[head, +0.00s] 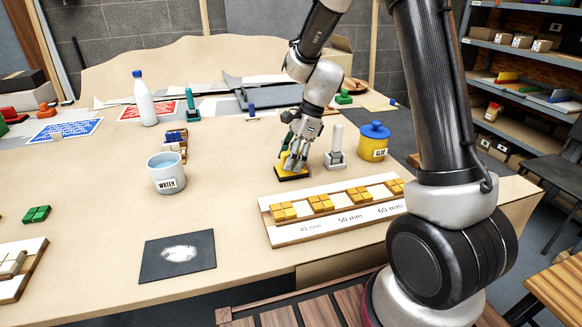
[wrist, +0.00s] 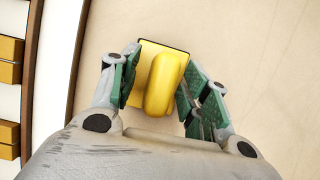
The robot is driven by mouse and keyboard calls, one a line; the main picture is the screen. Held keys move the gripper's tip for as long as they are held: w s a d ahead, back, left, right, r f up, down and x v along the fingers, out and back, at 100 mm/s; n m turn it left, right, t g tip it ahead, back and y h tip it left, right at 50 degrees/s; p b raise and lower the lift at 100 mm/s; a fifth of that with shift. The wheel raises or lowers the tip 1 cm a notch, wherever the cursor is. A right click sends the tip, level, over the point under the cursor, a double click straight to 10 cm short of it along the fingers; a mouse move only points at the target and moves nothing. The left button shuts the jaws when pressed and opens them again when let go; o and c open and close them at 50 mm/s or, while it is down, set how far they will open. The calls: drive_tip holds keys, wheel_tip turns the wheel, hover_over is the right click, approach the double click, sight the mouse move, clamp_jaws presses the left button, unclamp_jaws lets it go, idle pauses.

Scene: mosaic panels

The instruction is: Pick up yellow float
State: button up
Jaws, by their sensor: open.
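The yellow float (head: 291,174) has a flat yellow base with a dark underside and a rounded yellow handle. It lies on the table in the head view, behind the panel with tile blocks. My gripper (head: 296,157) is right over it and hides much of it. In the wrist view the float (wrist: 163,84) sits between the two green-padded fingers of my gripper (wrist: 160,85). The jaws are open, with one finger on each side of the handle. Whether a finger touches the float I cannot tell.
A grey and white stamp-like tool (head: 335,155) stands close right of the float, with the yellow glue pot (head: 374,144) beyond it. The tile panel (head: 290,237) lies in front. A water pot (head: 166,176) stands left. Bare table lies between the pot and the float.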

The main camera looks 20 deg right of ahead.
clamp_jaws()
drive_tip(key=shift+r, duration=0.1)
wheel_tip(320, 180, up, 10)
drive_tip(key=shift+f, duration=0.1)
drive_tip(key=c, duration=0.7)
unclamp_jaws()
drive_tip(key=c, duration=0.3)
drive_tip(key=shift+s, duration=0.1)
